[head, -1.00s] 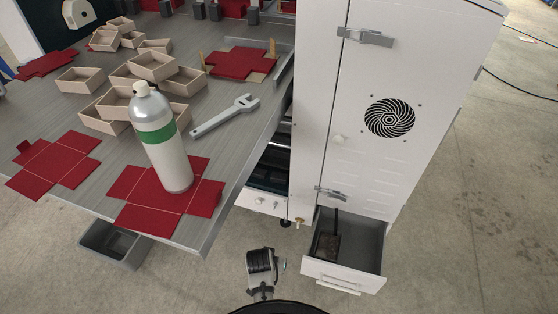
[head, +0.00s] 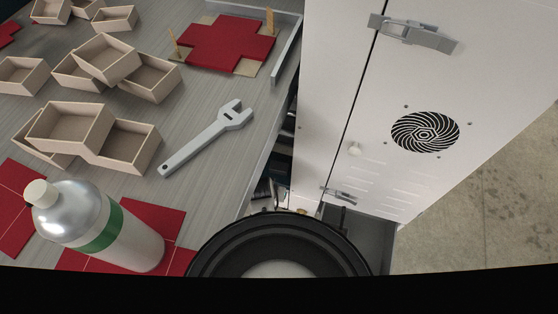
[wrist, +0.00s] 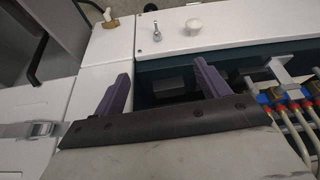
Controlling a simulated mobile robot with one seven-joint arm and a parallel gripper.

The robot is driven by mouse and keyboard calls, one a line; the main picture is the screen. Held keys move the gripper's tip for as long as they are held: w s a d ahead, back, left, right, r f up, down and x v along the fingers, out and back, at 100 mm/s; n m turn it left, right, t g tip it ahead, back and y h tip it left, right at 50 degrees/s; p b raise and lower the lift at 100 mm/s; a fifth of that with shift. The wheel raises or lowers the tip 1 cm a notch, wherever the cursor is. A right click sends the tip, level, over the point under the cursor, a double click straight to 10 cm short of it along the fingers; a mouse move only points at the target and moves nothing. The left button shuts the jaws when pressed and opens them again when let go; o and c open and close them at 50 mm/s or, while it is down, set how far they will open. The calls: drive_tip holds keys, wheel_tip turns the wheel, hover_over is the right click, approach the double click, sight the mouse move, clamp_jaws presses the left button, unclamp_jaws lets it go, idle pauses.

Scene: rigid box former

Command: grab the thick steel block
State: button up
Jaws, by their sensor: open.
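My gripper (wrist: 162,72) shows in the wrist view, with two purple fingers spread wide and nothing between them in contact. A small dark grey block (wrist: 168,87) shows between and beyond the fingers, inside the dark teal bay of the white machine. It may be the thick steel block, but it is too dim to be sure. The fingers appear apart from it. In the head view my gripper does not show, and no steel block can be made out; a dark round part of my arm covers the lower middle.
The white cabinet (head: 330,100) stands right of the table. An open drawer (head: 370,245) is partly hidden; it also shows in the wrist view (wrist: 50,35). A wrench (head: 205,140), a bottle (head: 100,225) and wooden boxes (head: 70,130) are on the table. Hoses (wrist: 295,120) lie right of my gripper.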

drive_tip(key=w, duration=0.3)
drive_tip(key=w+d, duration=0.1)
drive_tip(key=w, duration=0.3)
drive_tip(key=w+d+p, duration=0.1)
drive_tip(key=w, duration=0.2)
drive_tip(key=shift+w+d+r, duration=0.1)
drive_tip(key=shift+w+d, duration=0.1)
drive_tip(key=shift+x, duration=2.6)
drive_tip(key=shift+w, duration=0.1)
drive_tip(key=c, duration=0.9)
drive_tip(key=shift+r, duration=0.1)
drive_tip(key=shift+c, duration=0.7)
drive_tip(key=shift+r, duration=0.1)
